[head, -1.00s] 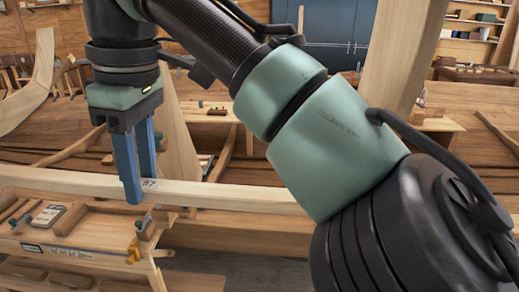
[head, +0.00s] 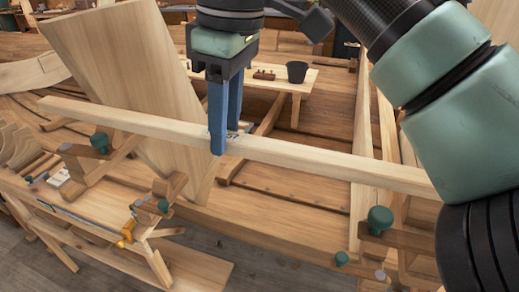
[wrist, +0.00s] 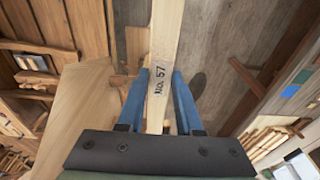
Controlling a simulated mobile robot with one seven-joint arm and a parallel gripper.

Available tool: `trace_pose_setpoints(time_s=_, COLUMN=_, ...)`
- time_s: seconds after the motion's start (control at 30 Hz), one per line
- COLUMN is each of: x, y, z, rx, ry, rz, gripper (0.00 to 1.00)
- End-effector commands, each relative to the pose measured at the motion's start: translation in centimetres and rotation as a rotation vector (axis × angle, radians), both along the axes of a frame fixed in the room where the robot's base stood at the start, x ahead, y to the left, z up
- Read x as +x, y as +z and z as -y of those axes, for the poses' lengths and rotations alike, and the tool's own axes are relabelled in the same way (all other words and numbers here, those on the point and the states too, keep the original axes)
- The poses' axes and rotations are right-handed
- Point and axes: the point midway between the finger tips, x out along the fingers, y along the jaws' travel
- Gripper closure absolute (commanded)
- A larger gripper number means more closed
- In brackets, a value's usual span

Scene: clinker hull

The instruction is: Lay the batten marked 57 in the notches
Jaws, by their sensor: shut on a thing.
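The batten (head: 300,158) is a long pale wooden strip, slanting across the head view from upper left to lower right. My gripper (head: 218,148) points down with its blue fingers shut around the batten left of its middle. In the wrist view the batten (wrist: 165,35) runs between the fingers (wrist: 161,85) and reads "No. 57". Wooden arms with green knobs stand near its left part (head: 99,141) and right end (head: 380,219). The notches cannot be made out clearly, and the batten appears above these arms. Its right end is partly hidden by my arm.
A wide plank (head: 120,75) rises behind the batten at left. A low bench (head: 310,77) with a dark bucket (head: 297,72) stands behind. A workbench with a yellow-ended clamp (head: 128,230) is at front left. Planked hull timber lies beneath the batten.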

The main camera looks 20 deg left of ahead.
Motion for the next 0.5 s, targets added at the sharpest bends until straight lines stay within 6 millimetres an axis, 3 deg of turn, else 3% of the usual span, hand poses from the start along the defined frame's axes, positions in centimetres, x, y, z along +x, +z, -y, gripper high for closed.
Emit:
trace_pose_setpoints(time_s=0.13, x=0.0, y=-2.5, z=0.0, rx=0.003, ry=-0.001, rz=-0.004, gripper=1.0)
trace_pose_setpoints(time_s=0.5, x=0.0, y=-6.7, z=0.1, rx=0.0, ry=-0.003, rz=-0.001, gripper=1.0)
